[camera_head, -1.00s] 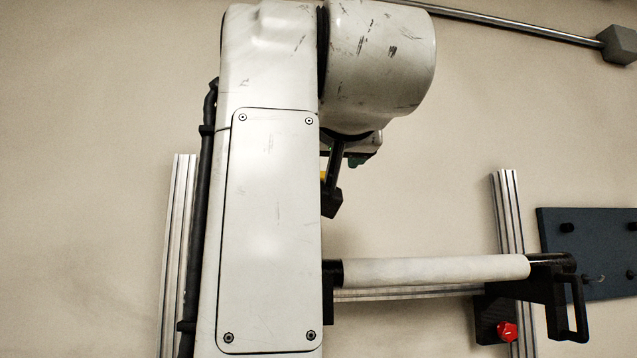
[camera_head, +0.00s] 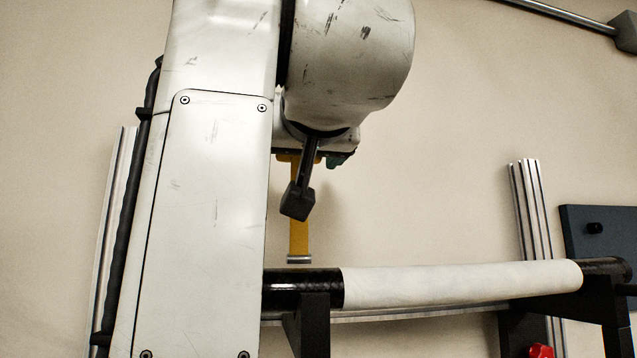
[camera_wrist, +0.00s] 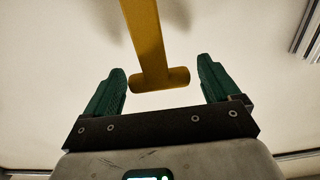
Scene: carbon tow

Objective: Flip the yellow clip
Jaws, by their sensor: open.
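The yellow clip (camera_head: 299,236) shows in the head view as a narrow upright strip partly behind my arm. Its lower end has a grey band just above the black end of a roller. In the wrist view the yellow clip (camera_wrist: 160,79) is T-shaped, with its crossbar near the gap between my green fingers. In the head view my gripper is mostly hidden, with only a bit of green showing below the wrist.
A white-wrapped roller (camera_head: 460,283) lies across the lower right on black supports (camera_head: 312,325). A metal upright (camera_head: 531,210), a dark blue panel (camera_head: 605,245) and a red knob (camera_head: 541,351) are at the right. A metal rod (camera_head: 560,14) crosses the top right. The wall space between is clear.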

